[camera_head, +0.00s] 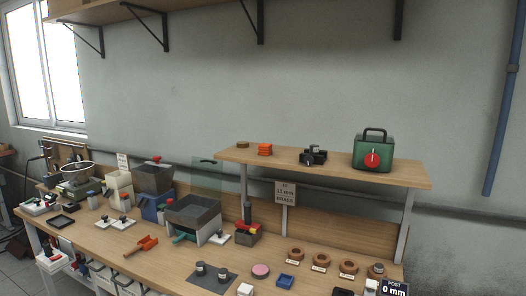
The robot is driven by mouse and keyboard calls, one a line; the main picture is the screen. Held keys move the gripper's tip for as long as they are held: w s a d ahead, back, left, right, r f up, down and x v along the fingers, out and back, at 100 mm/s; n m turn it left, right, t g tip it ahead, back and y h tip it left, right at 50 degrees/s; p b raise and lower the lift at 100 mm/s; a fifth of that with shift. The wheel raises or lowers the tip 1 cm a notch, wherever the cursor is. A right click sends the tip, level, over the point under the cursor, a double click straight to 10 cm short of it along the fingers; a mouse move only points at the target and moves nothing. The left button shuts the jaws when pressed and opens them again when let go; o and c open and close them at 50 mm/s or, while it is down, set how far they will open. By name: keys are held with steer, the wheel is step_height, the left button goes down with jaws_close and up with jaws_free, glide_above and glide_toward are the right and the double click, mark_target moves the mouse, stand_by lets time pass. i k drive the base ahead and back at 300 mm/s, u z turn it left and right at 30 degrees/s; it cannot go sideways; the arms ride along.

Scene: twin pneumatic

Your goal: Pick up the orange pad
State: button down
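A small bright orange block-like item (264,150), which looks like the orange pad, lies on the raised wooden shelf (335,174) near its left end. It looks layered, but it is too small to tell whether it is one piece or a stack. A brown round item (243,145) lies just left of it, and a dark camera-like device (313,156) stands to its right, apart from it. My gripper is not in view.
A green case with a red dial (373,152) stands on the shelf's right part. The workbench below is crowded: an orange scoop (141,246), a grey-topped bin (194,214), several brown rings (297,254). Bracketed shelving (190,8) hangs above. The wall between is clear.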

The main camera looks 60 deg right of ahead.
mark_target(265, 149)
steer(key=z, duration=1.75)
